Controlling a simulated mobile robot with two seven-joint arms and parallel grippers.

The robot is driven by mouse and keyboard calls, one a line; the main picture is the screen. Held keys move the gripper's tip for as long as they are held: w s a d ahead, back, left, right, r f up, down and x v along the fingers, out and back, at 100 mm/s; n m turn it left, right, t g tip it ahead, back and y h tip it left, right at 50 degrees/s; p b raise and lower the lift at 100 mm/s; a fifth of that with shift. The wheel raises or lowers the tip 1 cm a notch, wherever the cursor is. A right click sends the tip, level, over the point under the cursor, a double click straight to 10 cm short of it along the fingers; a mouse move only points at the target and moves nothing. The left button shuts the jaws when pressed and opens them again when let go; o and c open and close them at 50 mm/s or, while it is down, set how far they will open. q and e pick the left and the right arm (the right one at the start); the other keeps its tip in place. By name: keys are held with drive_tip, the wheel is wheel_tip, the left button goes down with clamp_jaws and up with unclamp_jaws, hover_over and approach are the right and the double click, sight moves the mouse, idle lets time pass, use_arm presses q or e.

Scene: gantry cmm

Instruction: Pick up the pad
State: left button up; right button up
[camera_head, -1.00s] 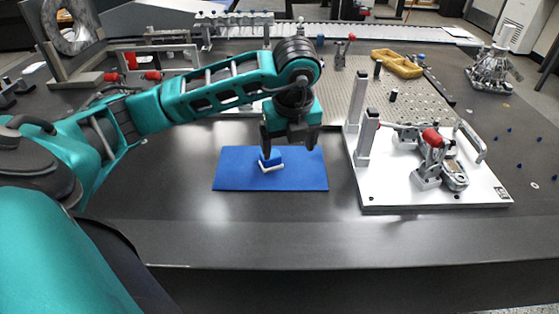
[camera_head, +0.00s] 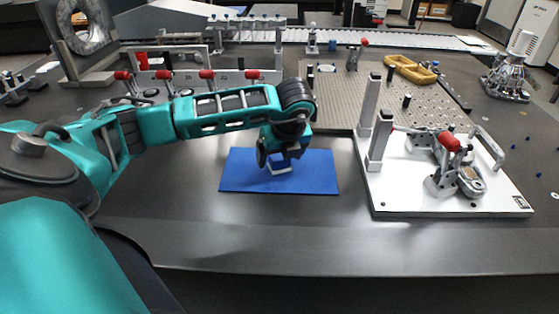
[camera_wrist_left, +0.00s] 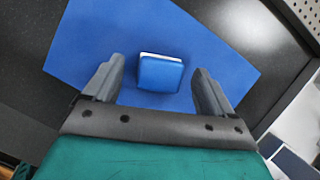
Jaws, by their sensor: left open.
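The pad (camera_wrist_left: 160,74) is a small block with a blue face and a white layer at its far edge. It rests on a flat blue mat (camera_head: 320,178); in the head view, the pad's white part (camera_head: 279,169) shows just below my left gripper (camera_head: 282,156), which partly hides it. My left gripper is open and low over the mat. In the left wrist view, one finger of the gripper (camera_wrist_left: 158,80) is on each side of the pad, with gaps on both sides. My right gripper is not in view.
A white fixture plate (camera_head: 400,194) with posts and a red-handled clamp (camera_head: 449,142) stands right of the mat. A perforated plate (camera_head: 345,93) and yellow tray (camera_head: 411,69) lie behind. Red-handled clamps (camera_head: 206,74) stand behind my left arm. The dark table in front is clear.

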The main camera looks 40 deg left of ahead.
sight(279, 156)
use_arm(q)
drive_tip(key=shift+x, duration=0.75)
drive_tip(key=shift+c, duration=0.4)
drive_tip(key=c, duration=1.1)
drive_tip(key=shift+r, duration=0.1)
drive_tip(key=shift+c, duration=0.2)
wheel_tip(279, 156, up, 20)
drive_tip(key=p, duration=0.4)
